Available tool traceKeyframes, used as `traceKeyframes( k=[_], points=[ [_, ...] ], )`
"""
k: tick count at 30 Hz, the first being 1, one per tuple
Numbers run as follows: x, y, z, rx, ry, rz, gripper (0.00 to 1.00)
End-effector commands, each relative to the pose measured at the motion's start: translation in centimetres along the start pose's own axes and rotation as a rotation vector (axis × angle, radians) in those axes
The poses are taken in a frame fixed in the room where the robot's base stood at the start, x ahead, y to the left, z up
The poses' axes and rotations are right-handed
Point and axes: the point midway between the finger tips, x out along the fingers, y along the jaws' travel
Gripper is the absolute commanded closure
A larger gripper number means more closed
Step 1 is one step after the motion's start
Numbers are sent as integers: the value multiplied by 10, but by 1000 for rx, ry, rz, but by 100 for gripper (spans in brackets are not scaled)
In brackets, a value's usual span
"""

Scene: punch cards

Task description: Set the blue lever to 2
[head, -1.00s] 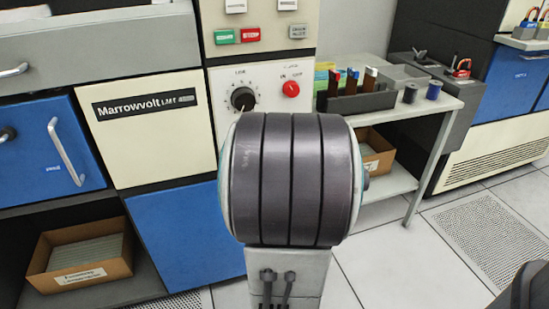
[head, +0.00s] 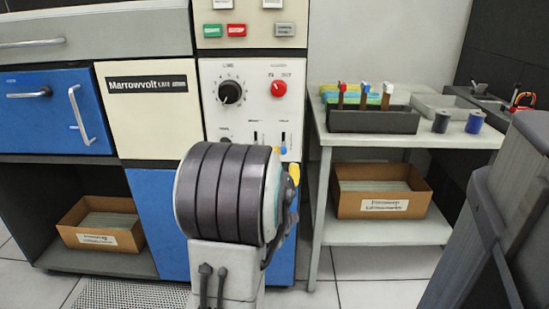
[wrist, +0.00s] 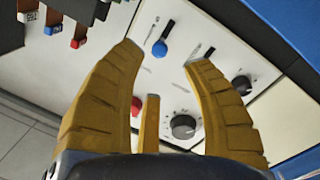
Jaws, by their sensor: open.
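The blue lever (head: 281,150) is on the white control panel (head: 252,82), at the lower end of a dark slot in the head view. In the wrist view the blue lever's knob (wrist: 159,47) sits between and just beyond my fingertips, with its dark slot running up from it. The scale marks beside it are too small to read. My gripper (wrist: 164,54) is open and empty, facing the panel. In the head view only a yellow finger (head: 294,174) shows past my arm, which hides the panel's lower part.
Beside the blue lever is another dark slot (wrist: 210,52). A black dial (head: 230,92) and a red knob (head: 278,89) are on the panel above. To the right, a table (head: 322,141) holds a dark tray (head: 372,121) and two spools; a cardboard box (head: 381,204) is on its lower shelf.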

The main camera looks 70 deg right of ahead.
Motion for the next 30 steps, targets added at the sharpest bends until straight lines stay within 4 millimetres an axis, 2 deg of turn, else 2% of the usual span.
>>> traceKeyframes(
  k=[18,24,30],
  points=[
    [56,-1,1,-1,0,1,55],
    [68,0,1,-1,0,1,55],
    [71,0,1,-1,-1,1,55]
  ],
)
